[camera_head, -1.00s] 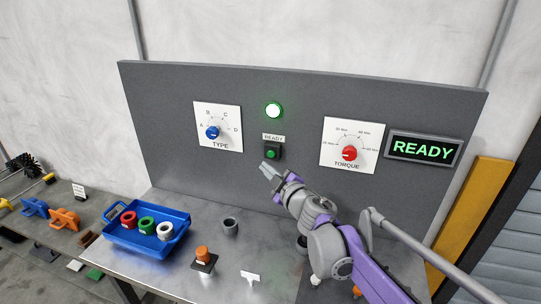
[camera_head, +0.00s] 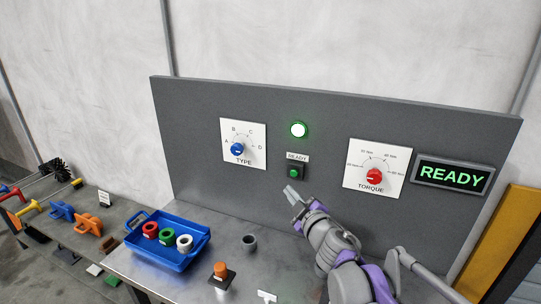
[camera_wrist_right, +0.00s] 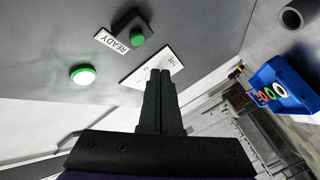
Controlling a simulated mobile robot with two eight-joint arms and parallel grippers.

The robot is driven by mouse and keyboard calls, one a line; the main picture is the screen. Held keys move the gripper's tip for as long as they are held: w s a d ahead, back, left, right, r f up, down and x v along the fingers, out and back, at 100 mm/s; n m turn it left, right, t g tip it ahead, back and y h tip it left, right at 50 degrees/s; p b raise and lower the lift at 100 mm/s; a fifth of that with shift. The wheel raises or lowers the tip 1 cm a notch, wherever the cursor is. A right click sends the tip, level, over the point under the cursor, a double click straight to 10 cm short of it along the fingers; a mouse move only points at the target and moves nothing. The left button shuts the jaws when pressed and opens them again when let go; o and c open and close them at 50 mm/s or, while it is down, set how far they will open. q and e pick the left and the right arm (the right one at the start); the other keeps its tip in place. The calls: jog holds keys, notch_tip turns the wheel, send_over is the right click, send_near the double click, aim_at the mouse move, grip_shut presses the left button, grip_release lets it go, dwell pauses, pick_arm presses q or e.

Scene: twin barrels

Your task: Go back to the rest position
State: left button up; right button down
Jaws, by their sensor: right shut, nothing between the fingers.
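My right gripper (camera_head: 291,193) is shut and empty, in front of the panel just below the green READY button (camera_head: 294,172). It also shows in the right wrist view (camera_wrist_right: 160,75), fingers together, with the green button (camera_wrist_right: 137,39) to its upper left and apart from it in that picture. The green lamp (camera_head: 299,130) above the button is lit. The blue TYPE knob (camera_head: 237,149) and the red TORQUE knob (camera_head: 374,177) sit on white plates. The display (camera_head: 452,174) reads READY in green. My left gripper does not show.
A blue tray (camera_head: 154,251) with red, green and white rings stands on the metal table at the left. A grey cylinder (camera_head: 249,241) and an orange piece on a dark base (camera_head: 221,271) stand nearby. Orange and blue tools (camera_head: 88,222) lie on the left bench.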

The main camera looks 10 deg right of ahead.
jog(key=s+d+f+m+g+h+p, duration=0.1)
jog(key=s+d+f+m+g+h, duration=0.2)
jog(key=s, duration=0.4)
jog(key=s+f+m+g+h+p, duration=0.1)
jog(key=s+f+m+g, duration=0.1)
jog(key=s+f+m, duration=0.4)
jog(key=s+d+f+m+g+h, duration=0.1)
jog(key=s+d+f+g, duration=0.2)
jog(key=s, duration=0.6)
jog(key=s+a+f+g+y, duration=0.1)
jog(key=s+a+f, duration=0.2)
jog(key=s+f, duration=0.1)
jog(key=s+a+f+m+g+y+p, duration=0.1)
jog(key=s+a+f+g, duration=0.1)
jog(key=s, duration=0.4)
notch_tip(320, 180, down, 2)
jog(key=shift+s+a+g, duration=0.3)
jog(key=shift+a, duration=0.4)
